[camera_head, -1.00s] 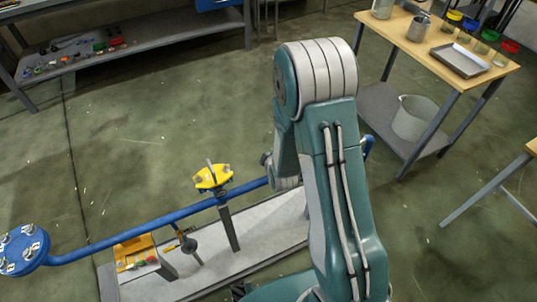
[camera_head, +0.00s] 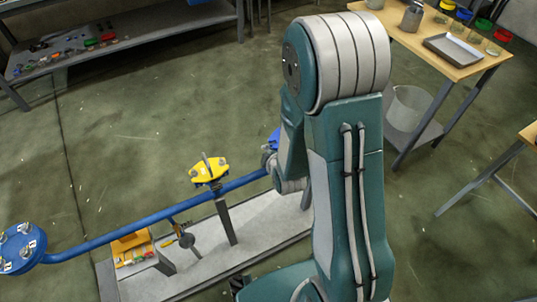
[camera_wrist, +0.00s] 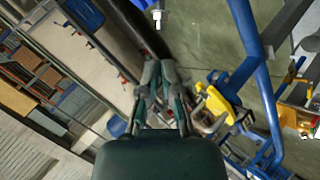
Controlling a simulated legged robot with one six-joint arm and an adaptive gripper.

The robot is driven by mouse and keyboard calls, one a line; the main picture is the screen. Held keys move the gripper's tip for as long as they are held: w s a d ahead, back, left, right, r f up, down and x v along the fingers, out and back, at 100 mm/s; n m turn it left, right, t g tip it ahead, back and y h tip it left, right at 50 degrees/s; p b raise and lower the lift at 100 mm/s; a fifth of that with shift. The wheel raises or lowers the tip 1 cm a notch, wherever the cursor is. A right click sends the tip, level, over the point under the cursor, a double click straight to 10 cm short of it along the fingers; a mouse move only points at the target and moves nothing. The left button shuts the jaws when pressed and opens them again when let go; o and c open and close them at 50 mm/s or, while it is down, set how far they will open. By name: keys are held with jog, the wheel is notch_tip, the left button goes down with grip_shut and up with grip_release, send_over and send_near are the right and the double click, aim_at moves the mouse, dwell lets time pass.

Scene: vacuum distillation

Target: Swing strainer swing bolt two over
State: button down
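A blue round flange (camera_head: 20,248) with several bolts is at the lower left in the head view, at the end of a blue pipe (camera_head: 130,228). I cannot tell whether one of these is swing bolt two. A small blue part (camera_head: 273,139) shows beside my arm, which hides most of what lies behind it. In the wrist view, a blue part (camera_wrist: 131,4) at the top edge has a white bolt-like piece (camera_wrist: 157,19) close by; whether this is the strainer is unclear. My gripper (camera_wrist: 160,68) points toward the top of the wrist view, its fingertips close together, with nothing clearly held.
A yellow fitting (camera_head: 209,171) stands on the pipe above a grey base plate (camera_head: 262,222). A yellow box (camera_head: 132,246) sits on the plate. A wooden table (camera_head: 468,62) with vessels is at the upper right, a workbench (camera_head: 150,35) at upper left. Floor between is clear.

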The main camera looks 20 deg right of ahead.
aim_at(268, 148)
jog(key=s+d+f+n+g+y, duration=0.1)
jog(key=d+f+n+y, duration=0.2)
jog(key=n, duration=0.8)
jog(key=s+d+f+n+g+y, duration=0.1)
jog(key=f+n+y, duration=0.3)
jog(key=n, duration=0.7)
jog(key=w+a+y, duration=0.1)
jog(key=w+a, duration=0.2)
jog(key=w, duration=0.5)
jog(key=shift+w+a+f, duration=0.25)
jog(key=shift+w+f, duration=0.1)
jog(key=shift+f, duration=0.1)
